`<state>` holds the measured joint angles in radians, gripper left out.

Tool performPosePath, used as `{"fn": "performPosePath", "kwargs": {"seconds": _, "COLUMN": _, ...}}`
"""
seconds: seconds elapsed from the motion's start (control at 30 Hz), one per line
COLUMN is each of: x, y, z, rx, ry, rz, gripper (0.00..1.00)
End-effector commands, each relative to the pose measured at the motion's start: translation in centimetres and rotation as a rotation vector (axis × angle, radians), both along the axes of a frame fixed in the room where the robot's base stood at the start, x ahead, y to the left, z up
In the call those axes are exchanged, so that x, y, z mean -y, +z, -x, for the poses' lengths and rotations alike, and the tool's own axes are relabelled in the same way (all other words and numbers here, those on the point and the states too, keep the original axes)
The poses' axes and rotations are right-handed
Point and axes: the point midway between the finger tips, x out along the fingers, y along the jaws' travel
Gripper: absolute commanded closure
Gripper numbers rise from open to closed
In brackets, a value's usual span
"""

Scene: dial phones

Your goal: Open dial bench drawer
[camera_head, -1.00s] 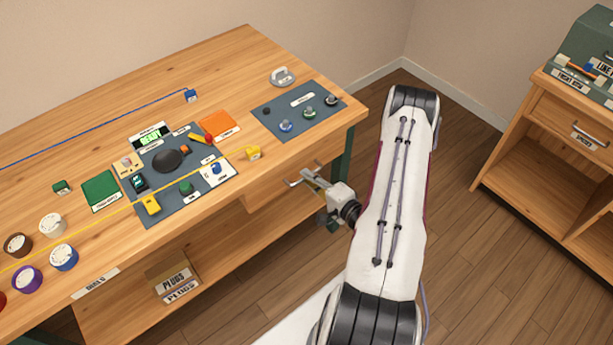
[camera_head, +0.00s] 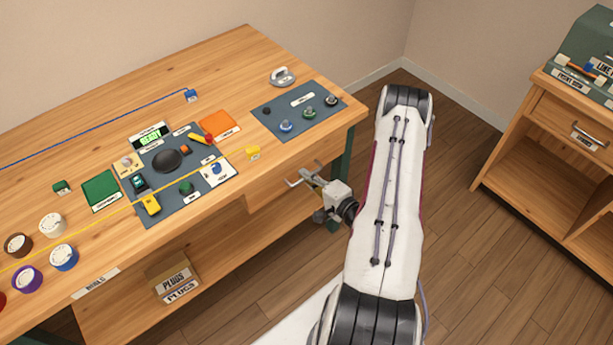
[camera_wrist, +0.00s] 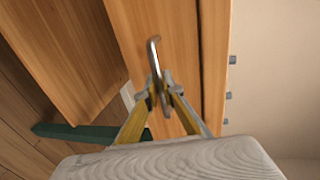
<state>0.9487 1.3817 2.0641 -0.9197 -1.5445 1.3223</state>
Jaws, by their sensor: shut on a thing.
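The bench drawer has a wooden front (camera_wrist: 178,45) with a metal bar handle (camera_wrist: 153,50), seen close up in the wrist view. My gripper (camera_wrist: 160,92) has its two yellow-sided fingers closed around one part of the handle. In the head view my gripper (camera_head: 305,176) is at the bench's front side, just below the tabletop edge near the right corner. The drawer's front is mostly hidden there under the top, and I cannot tell from that view how far it stands out.
The bench top (camera_head: 235,60) holds a blue-grey mat (camera_head: 166,190) with small devices, several reels, and a second mat (camera_head: 270,108). A plugs box (camera_head: 173,280) is on the lower shelf. Another wooden cabinet (camera_head: 545,110) stands at the right. The floor between is free.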

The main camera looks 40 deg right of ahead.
Motion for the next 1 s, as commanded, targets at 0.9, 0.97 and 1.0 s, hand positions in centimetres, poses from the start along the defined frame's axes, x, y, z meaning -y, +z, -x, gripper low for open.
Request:
{"fn": "performPosePath", "kwargs": {"seconds": 0.9, "x": 0.2, "y": 0.0, "z": 9.8, "rx": 0.000, "ry": -0.005, "rz": -0.001, "gripper": 1.00}}
{"fn": "performPosePath", "kwargs": {"seconds": 0.97, "x": 0.2, "y": 0.0, "z": 10.6, "rx": 0.001, "ry": -0.006, "rz": -0.002, "gripper": 1.00}}
{"fn": "performPosePath", "kwargs": {"seconds": 1.0, "x": 0.2, "y": 0.0, "z": 11.1, "rx": 0.001, "ry": -0.007, "rz": -0.001, "gripper": 1.00}}
